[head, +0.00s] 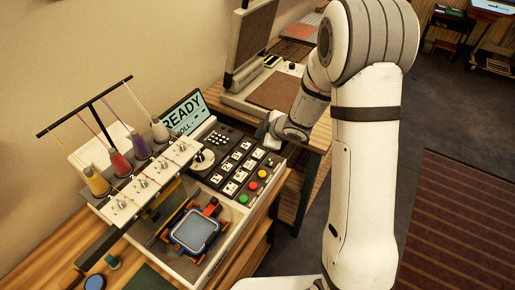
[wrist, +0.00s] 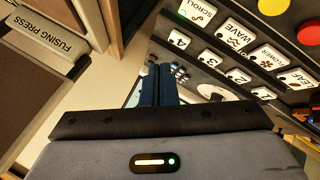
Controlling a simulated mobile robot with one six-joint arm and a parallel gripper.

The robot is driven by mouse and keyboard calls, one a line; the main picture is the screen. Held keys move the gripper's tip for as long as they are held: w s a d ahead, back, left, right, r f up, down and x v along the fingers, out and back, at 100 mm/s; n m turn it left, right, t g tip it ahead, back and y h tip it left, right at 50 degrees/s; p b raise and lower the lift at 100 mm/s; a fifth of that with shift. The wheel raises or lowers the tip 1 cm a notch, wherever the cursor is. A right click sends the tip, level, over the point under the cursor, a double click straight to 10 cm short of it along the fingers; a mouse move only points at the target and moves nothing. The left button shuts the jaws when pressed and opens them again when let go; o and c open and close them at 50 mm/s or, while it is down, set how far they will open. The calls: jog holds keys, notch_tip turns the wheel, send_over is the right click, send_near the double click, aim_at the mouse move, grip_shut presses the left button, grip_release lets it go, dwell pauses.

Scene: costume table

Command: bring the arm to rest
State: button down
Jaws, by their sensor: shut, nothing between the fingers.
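I cannot tell whether the fingertips touch the machine.
The embroidery machine has thread spools (head: 120,163), a screen (head: 184,113) reading READY and SCROLL, and a blue hoop (head: 194,231). A fusing press (head: 270,88) stands behind; its label (wrist: 52,38) shows in the wrist view. Floor (head: 400,225) lies open at right.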

dwell(0.4)
jog(key=s+d+r+m+h, duration=0.7)
jog(key=s+d+r+m, duration=0.2)
jog(key=d+r, duration=0.4)
jog(key=s+a+r+m+g, duration=0.1)
jog(key=s+r+m+g, duration=0.1)
jog(key=s, duration=0.8)
jog(key=s+r+m+g+y+b, duration=0.1)
jog(key=s+m, duration=0.4)
jog(key=s, duration=0.6)
jog(key=shift+a+r+m+g, duration=0.3)
jog(key=shift+a+r+g, duration=0.1)
jog(key=shift+r, duration=0.35)
jog(key=shift+s, duration=0.1)
